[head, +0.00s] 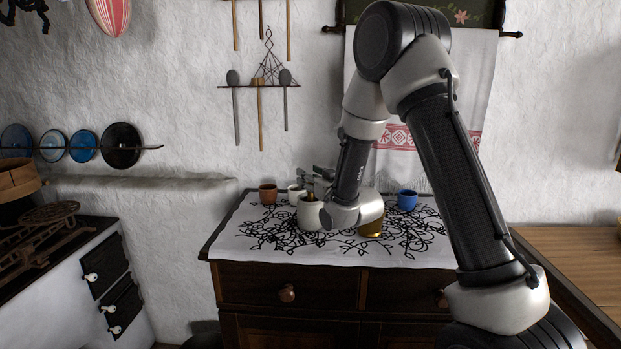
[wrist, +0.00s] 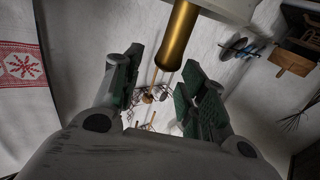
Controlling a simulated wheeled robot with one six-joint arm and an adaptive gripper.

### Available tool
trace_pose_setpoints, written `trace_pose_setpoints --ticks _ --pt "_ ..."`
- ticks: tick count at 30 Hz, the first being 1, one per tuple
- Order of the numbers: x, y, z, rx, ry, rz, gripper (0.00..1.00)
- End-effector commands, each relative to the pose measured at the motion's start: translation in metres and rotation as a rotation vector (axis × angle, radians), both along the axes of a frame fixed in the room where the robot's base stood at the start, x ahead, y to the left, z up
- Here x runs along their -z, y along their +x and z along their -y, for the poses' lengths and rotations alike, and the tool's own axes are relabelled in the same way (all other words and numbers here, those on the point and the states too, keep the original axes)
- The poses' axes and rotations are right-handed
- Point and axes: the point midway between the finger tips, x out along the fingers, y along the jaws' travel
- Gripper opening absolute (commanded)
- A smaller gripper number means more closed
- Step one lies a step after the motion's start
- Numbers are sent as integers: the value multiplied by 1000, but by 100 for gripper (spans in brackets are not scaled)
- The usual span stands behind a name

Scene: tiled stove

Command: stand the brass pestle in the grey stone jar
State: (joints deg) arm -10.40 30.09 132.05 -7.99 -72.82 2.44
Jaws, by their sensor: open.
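The brass pestle (wrist: 177,38) shows in the wrist view as a smooth brass cylinder, its near end in front of the gap between the fingers. Its other end runs to a pale rim (wrist: 232,8), which seems to be the grey stone jar's. In the head view the pale grey jar (head: 309,214) stands on the cloth, with a small bit of brass (head: 310,196) showing at its mouth. My gripper (head: 318,180) is just above the jar. In the wrist view its fingers (wrist: 162,85) are apart with nothing clamped. How deep the pestle sits is hidden.
On the patterned white cloth (head: 262,238) stand a brown cup (head: 268,194), a white cup (head: 296,191) close behind the jar, a brass vessel (head: 371,226) beside my wrist, and a blue cup (head: 407,199). The cloth's front left is clear. A wall is behind.

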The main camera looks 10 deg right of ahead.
Motion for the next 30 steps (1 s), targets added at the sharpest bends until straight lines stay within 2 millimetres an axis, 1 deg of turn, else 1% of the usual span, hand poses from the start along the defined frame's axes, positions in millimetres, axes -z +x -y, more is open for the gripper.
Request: trace_pose_setpoints --ticks 2,5,12,15,18,21,30 --pt "1 -1 0 0 -1 -2 42" --pt "1 -8 3 0 -1 -3 42" --pt "1 -47 15 0 -1 -2 42" --pt "1 -61 20 0 -1 -2 42" --pt "1 -69 23 1 0 -1 42" --pt "1 -71 23 0 0 0 42" --pt "1 -71 23 0 0 0 42"
